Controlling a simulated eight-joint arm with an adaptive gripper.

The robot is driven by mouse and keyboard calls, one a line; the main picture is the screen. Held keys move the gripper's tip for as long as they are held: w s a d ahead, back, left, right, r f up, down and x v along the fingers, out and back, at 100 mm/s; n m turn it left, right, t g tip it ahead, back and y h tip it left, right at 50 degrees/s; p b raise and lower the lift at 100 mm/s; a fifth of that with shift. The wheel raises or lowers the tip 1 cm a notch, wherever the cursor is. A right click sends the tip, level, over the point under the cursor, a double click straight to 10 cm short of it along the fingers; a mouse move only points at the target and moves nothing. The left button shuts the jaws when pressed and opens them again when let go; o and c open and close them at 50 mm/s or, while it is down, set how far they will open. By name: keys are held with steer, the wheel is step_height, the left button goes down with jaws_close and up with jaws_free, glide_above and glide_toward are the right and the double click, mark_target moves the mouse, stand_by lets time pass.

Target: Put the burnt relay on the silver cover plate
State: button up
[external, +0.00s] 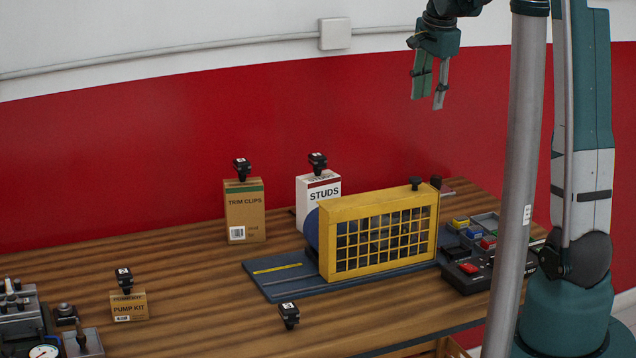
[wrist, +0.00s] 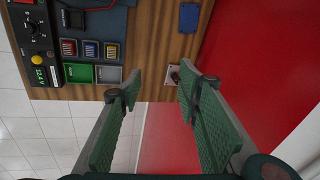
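My gripper (external: 429,98) hangs high above the back right of the bench, open and empty, fingers pointing down. In the wrist view its fingers (wrist: 155,90) are wide apart. Small black relay-like parts with pale marks stand on the trim clips box (external: 242,168), the studs box (external: 317,163) and the pump kit box (external: 124,276). Another such part (external: 289,315) stands on the bench front. I cannot tell which is burnt. A small silver plate (wrist: 169,83) with a dark part on it shows between the fingers in the wrist view; I cannot tell if it is the cover plate.
A yellow caged unit (external: 330,265) stands on a blue-grey base (external: 285,292). To its right are a tray of coloured pieces (external: 486,220) and a black control box (external: 465,281). Metal equipment (external: 20,305) fills the left corner. A grey pole (external: 513,170) crosses the external view.

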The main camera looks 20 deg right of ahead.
steer(key=s+a+r+n+t, duration=0.1)
steer(key=s+a+n, duration=0.3)
steer(key=s, duration=0.5)
steer(key=s+a+n+t, duration=0.1)
steer(key=s+a+n, duration=0.25)
steer(key=s, duration=0.55)
steer(key=s+a+r+n+t, duration=0.1)
steer(key=s+a+n, duration=0.3)
steer(key=s, duration=0.5)
steer(key=s+a+f+n+t, duration=0.1)
steer(key=s+f+n, duration=0.3)
steer(key=s, duration=0.4)
steer(key=shift+s+a+f+n, duration=0.25)
steer(key=shift+a+f+n, duration=0.1)
steer(key=shift+a, duration=0.2)
